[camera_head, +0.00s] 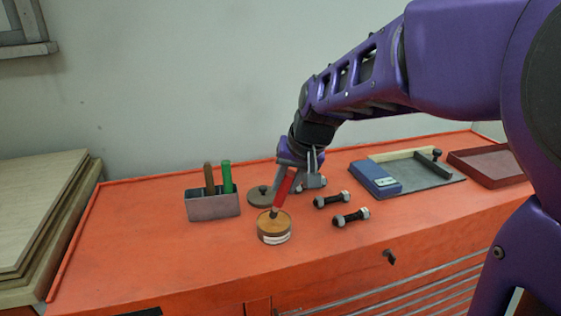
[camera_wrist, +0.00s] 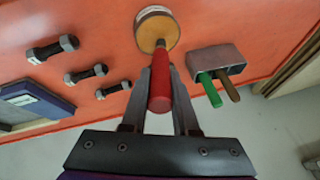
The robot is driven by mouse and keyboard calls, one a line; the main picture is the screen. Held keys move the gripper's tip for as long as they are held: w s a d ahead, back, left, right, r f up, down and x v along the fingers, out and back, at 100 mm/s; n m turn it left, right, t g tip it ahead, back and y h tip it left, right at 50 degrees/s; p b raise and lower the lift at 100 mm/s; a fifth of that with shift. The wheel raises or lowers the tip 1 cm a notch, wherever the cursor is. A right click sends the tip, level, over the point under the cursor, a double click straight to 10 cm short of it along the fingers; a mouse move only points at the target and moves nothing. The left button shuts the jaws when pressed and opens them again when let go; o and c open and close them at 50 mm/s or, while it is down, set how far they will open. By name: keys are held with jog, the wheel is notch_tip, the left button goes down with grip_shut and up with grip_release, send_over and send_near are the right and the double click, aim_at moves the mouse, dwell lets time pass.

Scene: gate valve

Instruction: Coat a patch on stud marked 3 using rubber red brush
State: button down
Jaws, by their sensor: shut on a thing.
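My gripper (camera_head: 285,172) is shut on the red-handled brush (camera_head: 283,191) and holds it tilted above the bench. In the wrist view, the red handle (camera_wrist: 160,85) lies between the fingers. The brush's lower end reaches into the mouth of a round tin (camera_head: 274,235) with a tan inside and a pale label; whether it touches the contents I cannot tell. Dark studs with grey nuts lie right of the tin: a front one (camera_head: 351,217) and a middle one (camera_head: 331,200). The wrist view shows three, including the one nearest my gripper (camera_wrist: 113,89). No stud number is readable.
A grey holder (camera_head: 213,207) with a green and a brown handle stands left of the tin. A round knobbed lid (camera_head: 262,196) lies behind the tin. A blue box (camera_head: 375,179) on a grey tray and a dark red tray (camera_head: 490,167) are at right. The front left is clear.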

jog(key=shift+f+b, duration=0.5)
jog(key=shift+f, duration=0.15)
dwell(1.4)
jog(key=shift+r+p, duration=0.95)
jog(key=shift+r, duration=2.6)
